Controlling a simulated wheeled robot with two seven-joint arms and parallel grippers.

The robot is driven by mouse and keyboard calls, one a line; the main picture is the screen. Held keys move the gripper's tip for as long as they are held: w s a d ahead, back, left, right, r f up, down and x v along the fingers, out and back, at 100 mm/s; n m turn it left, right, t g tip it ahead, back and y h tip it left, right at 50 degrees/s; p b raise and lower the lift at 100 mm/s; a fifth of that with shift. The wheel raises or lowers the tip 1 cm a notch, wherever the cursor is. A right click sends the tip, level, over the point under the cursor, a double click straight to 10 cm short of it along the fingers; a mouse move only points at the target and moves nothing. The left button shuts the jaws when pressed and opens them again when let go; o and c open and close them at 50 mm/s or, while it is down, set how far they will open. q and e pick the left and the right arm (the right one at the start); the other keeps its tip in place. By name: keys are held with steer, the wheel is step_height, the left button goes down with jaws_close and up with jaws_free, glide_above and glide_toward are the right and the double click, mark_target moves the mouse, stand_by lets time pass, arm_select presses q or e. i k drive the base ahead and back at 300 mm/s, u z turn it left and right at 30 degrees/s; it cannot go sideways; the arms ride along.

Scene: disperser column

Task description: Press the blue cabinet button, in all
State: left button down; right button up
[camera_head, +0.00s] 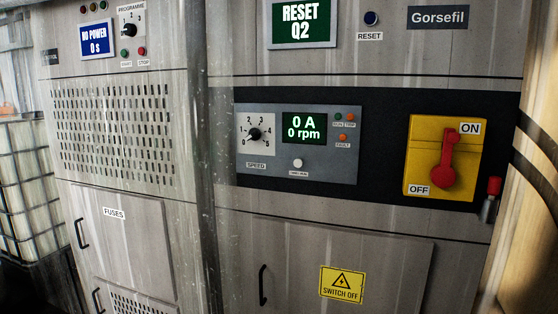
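The blue button (371,18) is a small dark blue round knob near the top of the right cabinet, above a label reading RESET. A green display (303,23) to its left reads "RESET Q2". Nothing covers the button, and whether it is pressed in cannot be told. Neither of my grippers shows in the head view.
A panel with a speed dial (254,134) and a display reading "0 A 0 rpm" (304,128) sits below. A red switch handle (445,160) on a yellow plate points up toward ON. The left cabinet has a blue "NO POWER" display (97,39). A caged white tank (25,180) stands far left.

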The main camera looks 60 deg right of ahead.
mark_target(370, 19)
steer(key=u, duration=0.1)
steer(key=i, duration=2.85)
steer(key=z, duration=3.55)
